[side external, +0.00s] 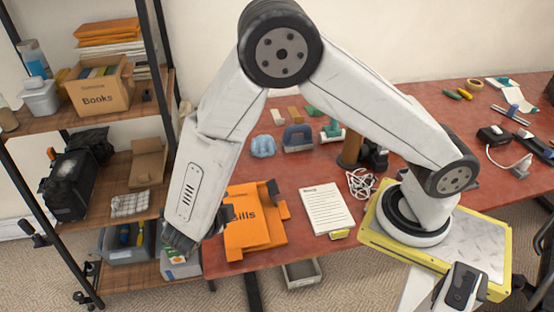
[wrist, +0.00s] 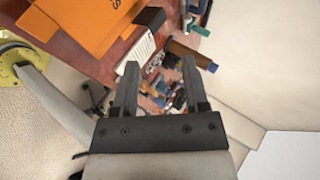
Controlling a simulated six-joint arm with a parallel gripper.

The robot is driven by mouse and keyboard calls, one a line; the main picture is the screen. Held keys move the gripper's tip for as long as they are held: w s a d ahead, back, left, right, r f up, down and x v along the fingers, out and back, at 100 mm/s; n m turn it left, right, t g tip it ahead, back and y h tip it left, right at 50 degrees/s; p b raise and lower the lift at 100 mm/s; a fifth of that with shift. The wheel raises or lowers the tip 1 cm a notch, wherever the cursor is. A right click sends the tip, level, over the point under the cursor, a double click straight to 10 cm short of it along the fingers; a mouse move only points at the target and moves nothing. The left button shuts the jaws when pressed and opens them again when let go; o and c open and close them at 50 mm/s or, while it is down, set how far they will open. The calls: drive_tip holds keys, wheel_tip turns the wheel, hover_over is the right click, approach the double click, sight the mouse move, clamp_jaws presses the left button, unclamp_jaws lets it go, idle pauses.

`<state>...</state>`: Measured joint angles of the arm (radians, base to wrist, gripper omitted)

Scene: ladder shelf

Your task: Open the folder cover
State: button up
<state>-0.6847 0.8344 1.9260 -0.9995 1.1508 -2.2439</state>
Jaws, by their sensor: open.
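The orange folder (side external: 262,238) lies near the front left edge of the red table, its cover marked "Bills" facing up and looking closed. It also shows at the upper left of the wrist view (wrist: 75,22). A small dark block-like thing (side external: 279,209) sits at its right edge. My gripper (side external: 230,213) is at the folder's left side, partly hidden by my wrist. In the wrist view my gripper (wrist: 158,66) has its two fingers apart with nothing between them. I cannot tell whether it touches the folder.
A printed white sheet (side external: 326,209) lies right of the folder. White cable (side external: 361,183), a blue basket-like thing (side external: 263,146) and a dark-blue holder (side external: 297,138) lie farther back. A ladder shelf (side external: 158,200) with boxes stands close on the left.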

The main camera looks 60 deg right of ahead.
drive_tip(key=shift+s+a+r, duration=1.35)
drive_tip(key=shift+s+r, duration=0.05)
drive_tip(key=shift+r, duration=0.15)
